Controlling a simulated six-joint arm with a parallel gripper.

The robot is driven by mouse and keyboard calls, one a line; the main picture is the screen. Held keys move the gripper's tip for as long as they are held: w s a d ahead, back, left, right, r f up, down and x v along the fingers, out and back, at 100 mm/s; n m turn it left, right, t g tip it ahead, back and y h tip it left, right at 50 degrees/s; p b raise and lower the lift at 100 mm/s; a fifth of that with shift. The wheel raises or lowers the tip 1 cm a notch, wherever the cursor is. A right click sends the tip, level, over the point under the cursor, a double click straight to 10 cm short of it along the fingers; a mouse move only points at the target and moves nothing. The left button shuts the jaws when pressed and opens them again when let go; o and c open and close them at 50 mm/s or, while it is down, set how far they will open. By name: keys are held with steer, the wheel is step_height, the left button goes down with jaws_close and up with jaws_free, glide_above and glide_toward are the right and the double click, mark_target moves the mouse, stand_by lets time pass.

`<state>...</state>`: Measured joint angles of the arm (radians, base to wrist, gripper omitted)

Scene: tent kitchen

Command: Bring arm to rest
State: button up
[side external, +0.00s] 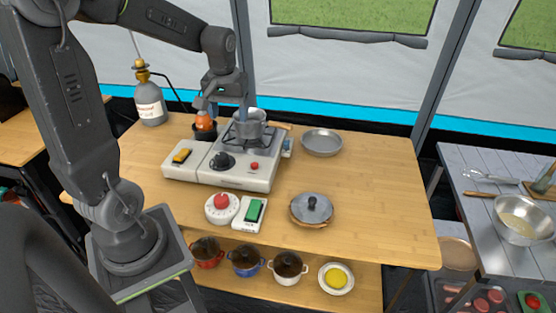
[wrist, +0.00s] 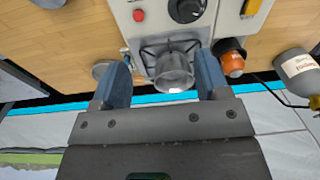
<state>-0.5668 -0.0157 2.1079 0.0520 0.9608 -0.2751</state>
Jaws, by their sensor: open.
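My gripper (side external: 226,111) is above the back of the camp stove (side external: 238,172), near a small metal pot (side external: 250,128) on the burner. In the wrist view my gripper (wrist: 166,82) has its two blue fingers wide apart, with the pot (wrist: 174,72) showing in the gap between them. I cannot tell from these views how far above the pot the fingers are. Nothing is held. The stove (wrist: 178,22) has a black knob and a red button.
An orange canister (side external: 204,121) stands left of the pot, and a grey gas bottle (side external: 149,104) behind it. The table's right side is clear.

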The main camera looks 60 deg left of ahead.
steer(key=s+d+r+m+t, duration=0.2)
steer(key=s+d+r+m, duration=0.1)
steer(key=d, duration=0.6)
steer(key=s+d+r+m+t+h, duration=0.1)
steer(key=s+d+r+m+t, duration=0.2)
steer(key=s+d+m, duration=0.3)
steer(key=d, duration=0.4)
steer(key=shift+s, duration=0.35)
